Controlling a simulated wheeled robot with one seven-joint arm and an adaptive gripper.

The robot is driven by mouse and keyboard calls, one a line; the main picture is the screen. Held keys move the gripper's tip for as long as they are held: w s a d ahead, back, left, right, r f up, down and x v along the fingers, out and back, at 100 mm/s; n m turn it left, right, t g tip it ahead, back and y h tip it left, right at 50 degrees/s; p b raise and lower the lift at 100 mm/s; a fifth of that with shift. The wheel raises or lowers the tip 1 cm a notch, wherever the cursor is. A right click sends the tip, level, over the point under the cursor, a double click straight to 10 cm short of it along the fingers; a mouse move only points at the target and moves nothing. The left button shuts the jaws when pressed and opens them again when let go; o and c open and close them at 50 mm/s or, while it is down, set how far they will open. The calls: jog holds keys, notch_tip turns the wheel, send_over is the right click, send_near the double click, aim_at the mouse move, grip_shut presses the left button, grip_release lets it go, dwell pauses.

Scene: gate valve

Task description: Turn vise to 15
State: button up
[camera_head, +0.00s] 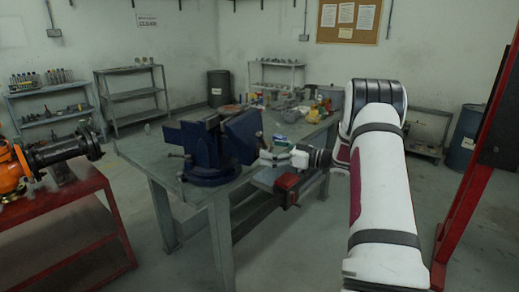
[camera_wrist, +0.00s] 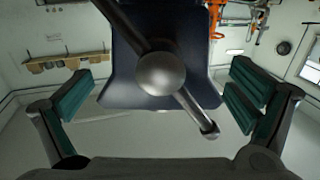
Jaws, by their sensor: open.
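A blue bench vise (camera_head: 208,150) is mounted on the workbench. In the wrist view its blue body (camera_wrist: 135,55) fills the top middle. The grey screw hub (camera_wrist: 160,73) faces me. A handle bar (camera_wrist: 200,118) runs through the hub on a slant, from upper left to lower right, and ends in a knob. My gripper (camera_head: 268,156) is at the right side of the vise. In the wrist view my gripper (camera_wrist: 160,95) is open, its green-padded fingers wide apart to either side of the hub and bar. Neither finger visibly touches the bar.
The workbench (camera_head: 155,160) carries bottles and clutter (camera_head: 318,108) at its far end. A red table (camera_head: 70,225) with a black and orange valve (camera_head: 60,152) stands at left. A red post (camera_head: 470,190) is at right. Open floor lies between the bench and red table.

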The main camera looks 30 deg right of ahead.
jog(key=v, duration=0.6)
jog(key=shift+s, duration=0.3)
jog(key=shift+d, duration=0.1)
